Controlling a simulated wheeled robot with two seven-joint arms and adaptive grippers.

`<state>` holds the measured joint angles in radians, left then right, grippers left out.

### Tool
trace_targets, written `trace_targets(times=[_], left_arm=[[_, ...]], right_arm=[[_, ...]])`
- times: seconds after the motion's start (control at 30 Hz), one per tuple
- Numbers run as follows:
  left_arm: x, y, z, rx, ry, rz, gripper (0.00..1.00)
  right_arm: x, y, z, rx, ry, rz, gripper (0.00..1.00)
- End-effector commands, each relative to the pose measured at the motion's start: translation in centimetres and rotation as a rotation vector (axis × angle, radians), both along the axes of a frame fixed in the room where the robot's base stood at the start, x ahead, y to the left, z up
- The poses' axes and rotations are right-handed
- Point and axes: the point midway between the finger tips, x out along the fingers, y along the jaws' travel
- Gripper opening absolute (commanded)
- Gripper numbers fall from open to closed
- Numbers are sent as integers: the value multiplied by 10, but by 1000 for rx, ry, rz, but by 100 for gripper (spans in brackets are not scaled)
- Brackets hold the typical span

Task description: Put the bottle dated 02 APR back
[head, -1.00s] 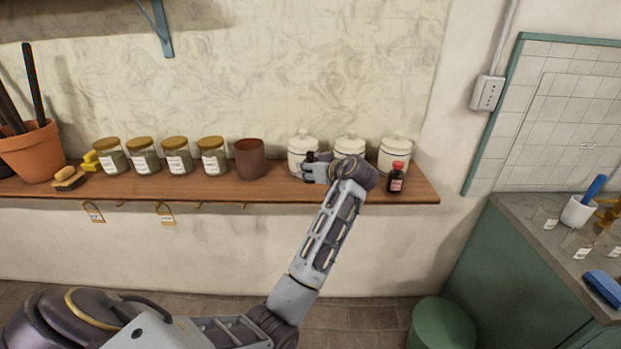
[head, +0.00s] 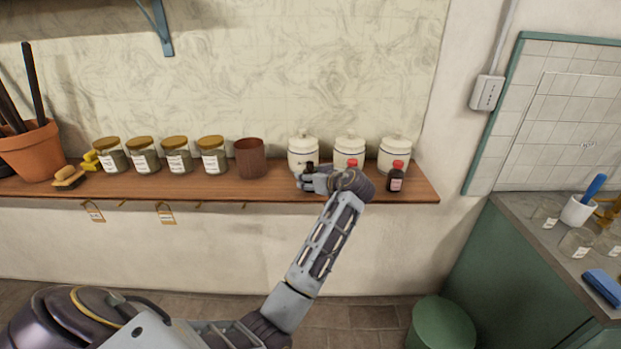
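A small dark bottle with a red cap and a pink label (head: 396,178) stands upright near the shelf's right end. A second red cap (head: 352,162) shows just behind my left wrist, in front of the middle white jar; what is under it is hidden. The date on the label is too small to read. My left gripper (head: 305,180) is low over the shelf, left of both red caps, in front of the left white jar. A small dark shape shows at its fingers; I cannot tell whether it is a finger or something held. My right gripper is not in view.
The wooden shelf (head: 225,191) holds three white lidded jars (head: 395,150), a brown cup (head: 250,158), several labelled glass jars (head: 178,158), a brush (head: 68,178) and a terracotta pot (head: 35,152). A counter (head: 520,222) stands at right, a green bin (head: 441,325) below.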

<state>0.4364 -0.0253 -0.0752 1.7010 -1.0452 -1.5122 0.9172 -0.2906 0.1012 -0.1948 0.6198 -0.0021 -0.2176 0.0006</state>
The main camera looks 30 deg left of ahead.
Motion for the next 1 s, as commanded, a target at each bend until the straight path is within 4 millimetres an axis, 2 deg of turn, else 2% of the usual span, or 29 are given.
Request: trace_targets(times=[0.53, 0.77, 1.0], left_arm=[[0, 0, 4, 1, 0, 0, 65], [-8, -19, 11, -2, -1, -1, 65], [-21, -48, 24, -1, -2, -2, 65]], right_arm=[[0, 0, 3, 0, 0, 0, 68], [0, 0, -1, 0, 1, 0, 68], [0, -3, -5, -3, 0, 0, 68]])
